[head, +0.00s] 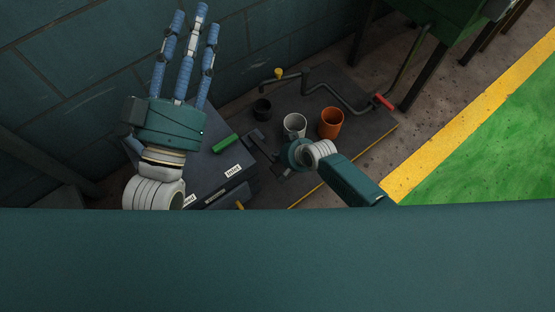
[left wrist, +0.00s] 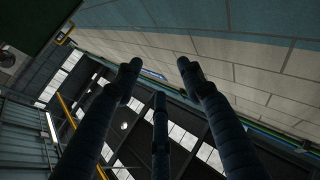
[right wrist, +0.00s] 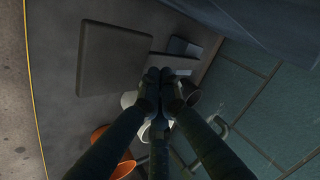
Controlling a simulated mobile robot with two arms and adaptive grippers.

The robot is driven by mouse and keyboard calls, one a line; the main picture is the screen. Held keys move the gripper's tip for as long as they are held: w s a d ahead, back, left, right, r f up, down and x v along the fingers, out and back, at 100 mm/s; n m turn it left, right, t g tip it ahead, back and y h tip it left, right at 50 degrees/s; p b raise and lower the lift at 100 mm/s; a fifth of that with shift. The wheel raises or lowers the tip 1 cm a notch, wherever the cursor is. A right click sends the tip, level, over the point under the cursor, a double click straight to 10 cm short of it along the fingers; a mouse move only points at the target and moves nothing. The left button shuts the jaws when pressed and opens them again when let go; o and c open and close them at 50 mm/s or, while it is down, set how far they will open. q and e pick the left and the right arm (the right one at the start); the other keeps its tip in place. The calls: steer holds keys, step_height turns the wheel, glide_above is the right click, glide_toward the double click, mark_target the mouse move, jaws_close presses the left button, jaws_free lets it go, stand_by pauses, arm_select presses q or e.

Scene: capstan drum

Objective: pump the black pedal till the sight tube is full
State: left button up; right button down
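A dark, pedal-like piece (head: 258,139) lies on the dark base plate (head: 366,143), beside the grey labelled box, in the head view. In the right wrist view a large dark flat plate (right wrist: 113,60) and a smaller grey plate (right wrist: 172,62) show near my fingers; I cannot tell which is the black pedal. My right gripper (right wrist: 157,75) has its fingertips drawn together, apparently empty, near the smaller plate; contact cannot be told. In the head view its fingers are hidden behind its wrist. My left gripper (head: 186,40) is raised with fingers spread, empty. I cannot make out the sight tube.
A white cup (head: 294,124), an orange cup (head: 331,123) and a black cup (head: 262,106) stand on the base plate. Behind them is a bent crank with a red grip (head: 383,101). A green block (head: 224,143) lies on the grey box (head: 205,165). A wall closes the left.

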steer(key=shift+w+a+r+p, duration=0.1)
steer(key=shift+r+p, duration=0.45)
steer(key=shift+r, duration=0.1)
steer(key=shift+w+a+r+p, duration=0.1)
steer(key=shift+r+p, duration=0.5)
steer(key=shift+r, duration=0.1)
steer(key=shift+r+p, duration=0.3)
arm_select(q)
steer(key=s+a+f+g+y, duration=0.2)
steer(key=f+g, duration=0.3)
steer(key=f, duration=0.6)
steer(key=s+a+f+g+y+p, duration=0.1)
steer(key=s+a+f+g+y, duration=0.1)
steer(key=f+g, duration=0.4)
steer(key=shift+s+f, duration=0.15)
steer(key=shift+f, duration=2.6)
arm_select(e)
steer(key=shift+w+a+r, duration=0.1)
steer(key=shift+w+r, duration=0.1)
steer(key=shift+r, duration=0.55)
